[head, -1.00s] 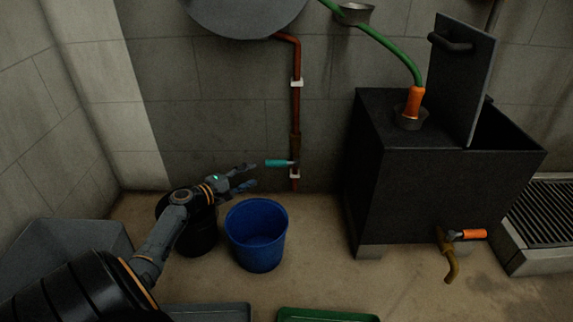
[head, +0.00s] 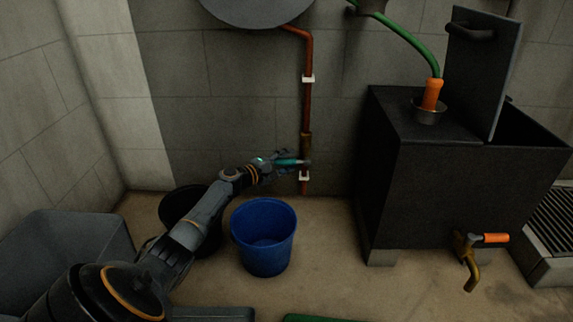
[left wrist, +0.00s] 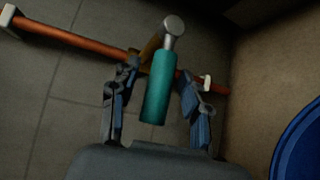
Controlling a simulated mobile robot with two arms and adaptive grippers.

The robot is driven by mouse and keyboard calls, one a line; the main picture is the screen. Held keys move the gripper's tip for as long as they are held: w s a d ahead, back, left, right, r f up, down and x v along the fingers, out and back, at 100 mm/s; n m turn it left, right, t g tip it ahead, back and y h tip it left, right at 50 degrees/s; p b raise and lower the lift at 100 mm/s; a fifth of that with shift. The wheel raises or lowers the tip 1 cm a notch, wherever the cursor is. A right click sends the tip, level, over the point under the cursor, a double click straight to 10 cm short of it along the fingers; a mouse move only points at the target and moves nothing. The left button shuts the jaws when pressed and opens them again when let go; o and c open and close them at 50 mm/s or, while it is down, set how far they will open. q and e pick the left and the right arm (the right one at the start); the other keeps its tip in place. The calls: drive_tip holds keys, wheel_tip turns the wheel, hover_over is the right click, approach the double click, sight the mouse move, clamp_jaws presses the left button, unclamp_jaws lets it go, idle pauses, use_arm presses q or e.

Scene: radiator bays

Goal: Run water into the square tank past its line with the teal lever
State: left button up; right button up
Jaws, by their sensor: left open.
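The teal lever (head: 288,162) sticks out to the left from a valve on the red-brown pipe (head: 307,105) on the back wall. In the left wrist view the teal lever (left wrist: 158,88) lies between the two fingers of my left gripper (left wrist: 157,100), which are open with gaps on both sides. In the head view my left gripper (head: 280,163) is around the lever. The square tank (head: 475,190) is black, with an upright lid (head: 480,75) and an open top at right. The water inside and the line are not visible. My right gripper is not in view.
A green hose (head: 412,42) ends in an orange nozzle (head: 432,95) in a cup on the tank top. A tap with an orange handle (head: 490,238) is on the tank front. A blue bucket (head: 264,245) and a black bucket (head: 177,205) stand below my left arm.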

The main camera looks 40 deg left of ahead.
use_arm(q)
clamp_jaws()
